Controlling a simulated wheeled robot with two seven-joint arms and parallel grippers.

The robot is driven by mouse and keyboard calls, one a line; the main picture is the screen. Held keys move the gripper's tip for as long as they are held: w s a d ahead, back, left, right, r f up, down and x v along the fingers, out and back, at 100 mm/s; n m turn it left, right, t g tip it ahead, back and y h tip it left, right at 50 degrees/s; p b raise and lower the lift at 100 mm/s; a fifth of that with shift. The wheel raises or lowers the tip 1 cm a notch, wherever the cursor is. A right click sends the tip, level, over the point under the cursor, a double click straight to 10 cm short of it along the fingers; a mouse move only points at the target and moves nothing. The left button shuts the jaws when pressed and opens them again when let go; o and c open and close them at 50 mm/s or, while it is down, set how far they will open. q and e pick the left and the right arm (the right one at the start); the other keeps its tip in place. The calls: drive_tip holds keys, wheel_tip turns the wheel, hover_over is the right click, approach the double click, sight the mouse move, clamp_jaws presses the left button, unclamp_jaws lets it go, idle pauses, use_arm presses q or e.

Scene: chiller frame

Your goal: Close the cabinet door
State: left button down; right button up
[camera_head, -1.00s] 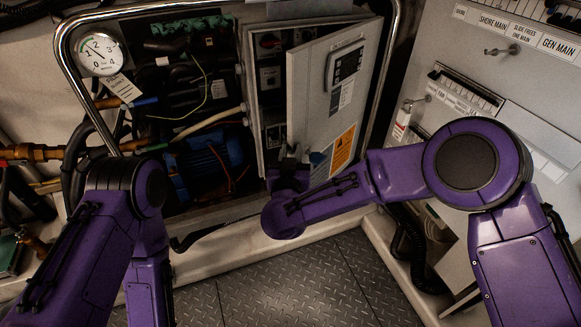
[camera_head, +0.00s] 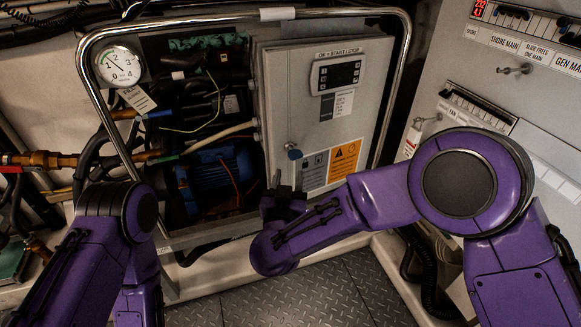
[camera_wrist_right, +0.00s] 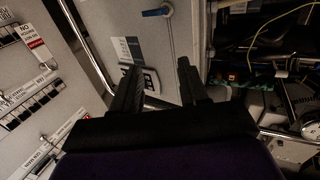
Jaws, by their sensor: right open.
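The grey cabinet door (camera_head: 300,95) sits flush with its cabinet body in the head view, with no gap that I can see. It carries a dark control panel (camera_head: 338,74), an orange warning label (camera_head: 344,160) and a small blue knob (camera_head: 294,153) at its lower left. My right gripper (camera_head: 276,182) is just below and left of the knob, near the door's lower left corner. In the right wrist view its two dark fingers (camera_wrist_right: 160,85) are apart with nothing between them, and the door (camera_wrist_right: 185,45) is behind them. Only my left arm shows; its gripper is out of sight.
A chrome tube frame (camera_head: 97,105) surrounds the cabinet and machinery. A blue motor (camera_head: 212,172), hoses and a round gauge (camera_head: 119,66) are at the left. A grey switch panel (camera_head: 500,105) stands at the right. The metal floor (camera_head: 300,297) in front is clear.

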drive_tip(key=s, duration=0.3)
drive_tip(key=shift+s+a, duration=0.1)
